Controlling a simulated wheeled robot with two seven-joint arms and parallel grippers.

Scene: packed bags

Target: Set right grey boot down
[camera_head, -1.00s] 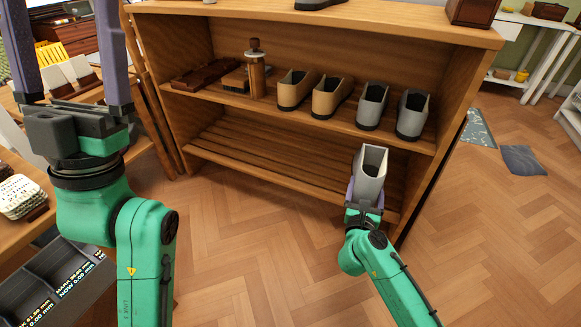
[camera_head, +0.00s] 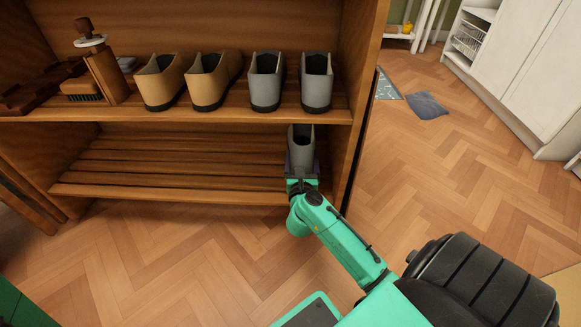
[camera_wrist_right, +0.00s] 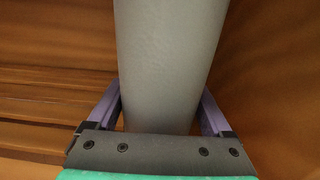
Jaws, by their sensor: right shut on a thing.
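My right gripper (camera_head: 302,172) is shut on a grey boot (camera_head: 301,146), at the right end of the lower slatted shelf (camera_head: 180,160). The boot is upright with its opening up. I cannot tell whether its sole touches the slats. In the right wrist view the boot (camera_wrist_right: 168,65) fills the middle, between the two purple fingers (camera_wrist_right: 160,110). Two more grey boots, one (camera_head: 266,82) left of the other (camera_head: 316,82), stand on the upper shelf above. My left gripper is out of the head view.
Two tan boots (camera_head: 160,82) (camera_head: 209,80), a brush (camera_head: 82,90) and a wooden stand (camera_head: 105,70) are on the upper shelf. The lower shelf left of the held boot is bare. The cabinet's right side wall (camera_head: 357,90) is close to the gripper.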

